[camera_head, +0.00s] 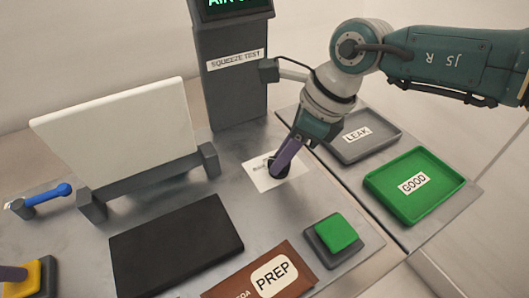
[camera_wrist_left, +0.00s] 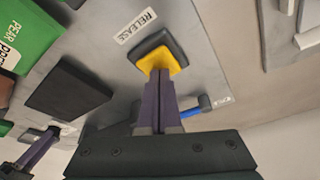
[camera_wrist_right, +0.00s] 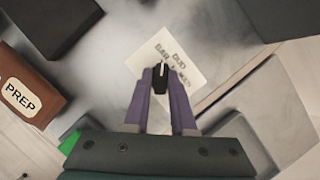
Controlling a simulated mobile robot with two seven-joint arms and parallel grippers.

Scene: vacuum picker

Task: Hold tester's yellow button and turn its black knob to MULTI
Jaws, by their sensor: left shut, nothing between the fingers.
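The yellow button (camera_wrist_left: 160,60) sits on a dark square base beside a RELEASE label in the left wrist view. It also shows at the lower left of the head view (camera_head: 33,279). My left gripper (camera_wrist_left: 160,78) is shut and empty, its tips at the button's face; how far the button is pressed is not clear. The black knob (camera_wrist_right: 160,80) stands on a white label card (camera_wrist_right: 184,62) with small, hardly readable print. A white line on the knob points up in the right wrist view. My right gripper (camera_wrist_right: 161,72) has its fingers closed on both sides of the knob.
A grey SQUEEZE TEST column (camera_head: 230,75) stands behind. Grey LEAK (camera_head: 372,150) and green GOOD (camera_head: 440,205) trays lie right. A green button (camera_head: 336,233), brown PREP packet (camera_head: 235,288), black pad (camera_head: 175,248), white panel (camera_head: 120,130) and blue-handled thing (camera_head: 50,194) surround the knob.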

